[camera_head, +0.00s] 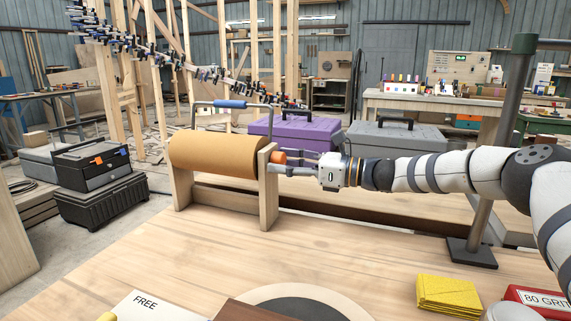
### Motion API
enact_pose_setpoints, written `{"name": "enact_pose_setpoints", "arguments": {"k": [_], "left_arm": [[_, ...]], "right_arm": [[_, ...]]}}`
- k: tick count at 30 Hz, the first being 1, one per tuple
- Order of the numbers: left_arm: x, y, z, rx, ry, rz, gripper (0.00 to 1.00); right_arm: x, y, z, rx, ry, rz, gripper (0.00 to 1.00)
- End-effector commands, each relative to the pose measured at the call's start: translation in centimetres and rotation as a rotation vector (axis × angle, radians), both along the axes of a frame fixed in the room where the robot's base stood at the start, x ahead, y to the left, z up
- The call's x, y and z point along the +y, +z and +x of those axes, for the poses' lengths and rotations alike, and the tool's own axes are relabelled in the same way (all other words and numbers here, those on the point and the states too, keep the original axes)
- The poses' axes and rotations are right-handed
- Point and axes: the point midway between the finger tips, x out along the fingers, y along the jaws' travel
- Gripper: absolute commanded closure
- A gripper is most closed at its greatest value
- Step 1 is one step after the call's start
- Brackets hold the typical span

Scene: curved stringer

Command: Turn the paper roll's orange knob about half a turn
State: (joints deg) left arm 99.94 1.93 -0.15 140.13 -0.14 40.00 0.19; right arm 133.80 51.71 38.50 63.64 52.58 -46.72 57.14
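The paper roll (213,154) is a wide tan-brown cylinder lying level in a wooden stand (268,208) on the workbench. Its orange knob (278,157) sticks out at the right end of the stand, just outside the right upright. My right gripper (281,161) comes in from the right, level with the knob. Its fingertips are at the knob, one finger along its upper right side and one below it. Whether the fingers press on the knob or stand slightly apart cannot be told. My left gripper is not in view.
A metal bar with a blue grip (230,104) stands over the roll. Purple (297,133) and grey (397,138) cases lie behind. A dark post on a base (471,252) stands right, near my arm. Yellow sheets (447,293) and a red box (538,300) lie at the front right.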

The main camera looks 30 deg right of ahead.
Motion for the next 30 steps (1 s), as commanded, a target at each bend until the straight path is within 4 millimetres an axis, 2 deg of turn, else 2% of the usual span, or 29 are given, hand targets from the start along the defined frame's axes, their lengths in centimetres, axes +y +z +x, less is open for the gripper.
{"name": "enact_pose_setpoints", "arguments": {"k": [9, 11, 21, 25, 30], "left_arm": [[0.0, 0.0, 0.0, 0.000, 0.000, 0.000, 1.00], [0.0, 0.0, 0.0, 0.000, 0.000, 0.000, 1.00], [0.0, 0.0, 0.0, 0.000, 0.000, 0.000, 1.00], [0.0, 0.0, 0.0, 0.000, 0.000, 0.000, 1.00], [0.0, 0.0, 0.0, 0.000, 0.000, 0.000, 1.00]], "right_arm": [[-0.4, 0.0, -0.4, 0.000, -0.001, 0.000, 0.46], [-1.2, 0.1, -1.1, -0.002, -0.003, 0.001, 0.46], [-6.8, 0.2, -7.5, -0.004, -0.003, 0.001, 0.46], [-7.8, 0.1, -8.7, -0.001, -0.001, 0.001, 0.46], [-8.0, -0.1, -9.0, 0.001, 0.001, -0.001, 0.46]]}}
